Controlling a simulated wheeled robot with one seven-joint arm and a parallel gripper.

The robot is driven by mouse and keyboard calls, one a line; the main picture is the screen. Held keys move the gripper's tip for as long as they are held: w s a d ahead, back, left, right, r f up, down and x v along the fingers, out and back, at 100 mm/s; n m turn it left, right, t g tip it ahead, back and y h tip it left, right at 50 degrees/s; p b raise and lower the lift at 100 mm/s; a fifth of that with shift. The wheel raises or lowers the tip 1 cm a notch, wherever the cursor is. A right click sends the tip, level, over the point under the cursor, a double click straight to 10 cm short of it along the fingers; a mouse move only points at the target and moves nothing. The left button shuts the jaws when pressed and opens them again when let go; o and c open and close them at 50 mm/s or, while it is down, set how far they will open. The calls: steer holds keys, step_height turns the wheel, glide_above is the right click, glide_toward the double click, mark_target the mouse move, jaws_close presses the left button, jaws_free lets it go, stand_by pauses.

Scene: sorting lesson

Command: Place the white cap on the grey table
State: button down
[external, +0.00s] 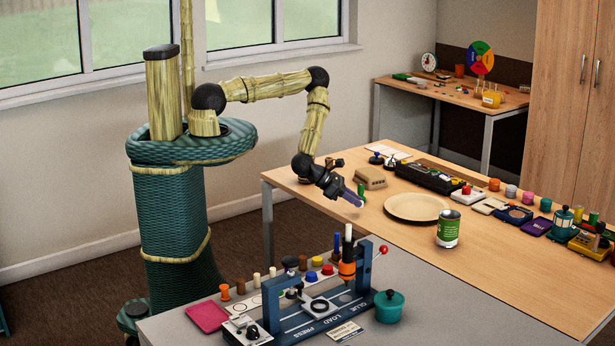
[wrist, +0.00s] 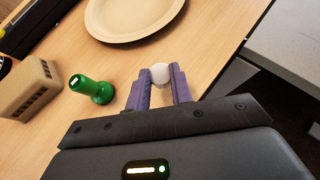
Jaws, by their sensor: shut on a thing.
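The white cap (wrist: 160,72) is small and rounded and sits between the purple fingertips of my gripper (wrist: 158,88) in the wrist view. My gripper is shut on it. In the external view my gripper (external: 353,198) points down and right over the wooden table (external: 375,230), left of the beige plate, and the cap is too small there to make out well. The grey table (external: 430,305) is in the foreground of the external view, nearer the camera than my gripper. A grey surface (wrist: 295,45) also shows at the right of the wrist view.
The plate (external: 416,208), a green peg (wrist: 92,90) and a tan slotted box (wrist: 30,88) are near my gripper. The grey table holds a blue press frame (external: 325,318), a teal pot (external: 389,308), a pink tray (external: 208,316) and several pegs. Its right part is clear.

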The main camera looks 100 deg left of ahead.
steer(key=n+y, duration=0.2)
glide_above(381, 207)
steer(key=shift+a+r+p, duration=0.15)
steer(key=shift+r+p, duration=0.15)
steer(key=w+a+b, duration=0.2)
steer(key=a, duration=0.1)
steer(key=w+a+n+y+b, duration=0.1)
steer(key=w+a+b, duration=0.1)
steer(key=w, duration=0.1)
steer(key=w+a+n+g+y+b, duration=0.1)
steer(key=w+a+b, duration=0.1)
steer(key=a+b, duration=0.1)
steer(key=shift+w+a+f, duration=0.3)
steer(key=shift+w+f, duration=0.05)
steer(key=shift+w, duration=0.05)
steer(key=shift+n+y, duration=0.4)
steer(key=shift+n, duration=0.2)
steer(key=w+a+b, duration=0.1)
steer(key=w+r+b, duration=0.1)
steer(key=w+b, duration=0.1)
steer(key=w+a+r+b, duration=0.1)
steer(key=shift+w+a, duration=0.15)
steer(key=shift+a, duration=0.2)
steer(key=w+a+r+b, duration=0.1)
steer(key=w+r+b, duration=0.3)
steer(key=r, duration=0.1)
steer(key=shift+w+a+r+n+g, duration=0.15)
steer(key=shift+w+a+n+g, duration=0.05)
steer(key=shift+w+n+g, duration=0.1)
steer(key=shift+f, duration=3.15)
